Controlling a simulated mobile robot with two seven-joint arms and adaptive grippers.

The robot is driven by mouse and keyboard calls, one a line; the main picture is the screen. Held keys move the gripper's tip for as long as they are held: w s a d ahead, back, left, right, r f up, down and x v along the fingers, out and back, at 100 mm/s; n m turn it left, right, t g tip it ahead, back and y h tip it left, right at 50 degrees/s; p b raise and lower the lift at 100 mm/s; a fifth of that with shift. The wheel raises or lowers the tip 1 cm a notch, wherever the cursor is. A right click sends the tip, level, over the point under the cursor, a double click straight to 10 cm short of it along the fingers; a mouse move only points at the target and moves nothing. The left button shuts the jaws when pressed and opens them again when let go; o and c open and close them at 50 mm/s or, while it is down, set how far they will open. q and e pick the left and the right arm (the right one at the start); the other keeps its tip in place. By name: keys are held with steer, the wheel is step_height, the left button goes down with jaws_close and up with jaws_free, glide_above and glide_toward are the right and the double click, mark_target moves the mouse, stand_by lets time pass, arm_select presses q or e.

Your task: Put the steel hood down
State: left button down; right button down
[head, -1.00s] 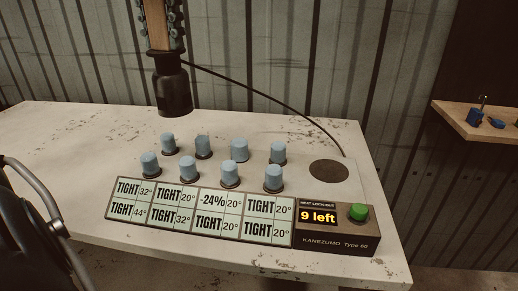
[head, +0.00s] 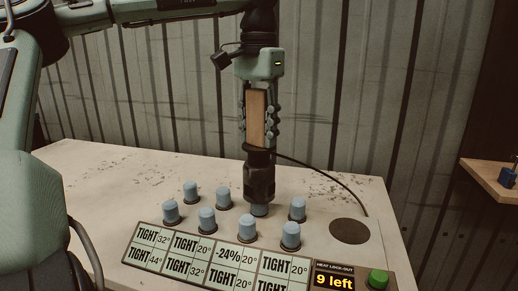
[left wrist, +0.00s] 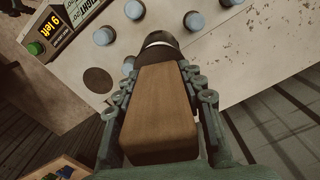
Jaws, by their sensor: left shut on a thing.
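The steel hood (head: 259,178) is a dark cylinder below a wooden grip block (head: 256,118), with a thin black cable from its side. My left gripper (head: 258,135) is shut on the wooden block, its fingers on either side. The hood hangs upright over a blue cap (head: 260,210) in the back row, whose lower part shows beneath it; whether they touch is unclear. The left wrist view also shows the block (left wrist: 158,115), with the hood's rim (left wrist: 160,40) just beyond it. My right gripper is not in view.
Several other blue caps (head: 290,236) stand close around the hood. A label panel (head: 185,256) is in front, beside a "9 left" display (head: 334,281) and a green button (head: 378,278). A dark round disc (head: 350,231) lies right on the worn white table (head: 100,180).

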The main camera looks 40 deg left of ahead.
mark_target(259, 150)
arm_select(q)
steer(key=shift+f, duration=0.2)
step_height(259, 150, down, 4)
steer(key=shift+r, duration=0.15)
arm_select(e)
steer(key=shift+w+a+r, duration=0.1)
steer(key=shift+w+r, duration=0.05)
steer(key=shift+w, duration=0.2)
arm_select(q)
steer(key=c, duration=1)
jaws_free()
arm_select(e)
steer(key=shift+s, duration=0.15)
arm_select(q)
steer(key=shift+o, duration=0.2)
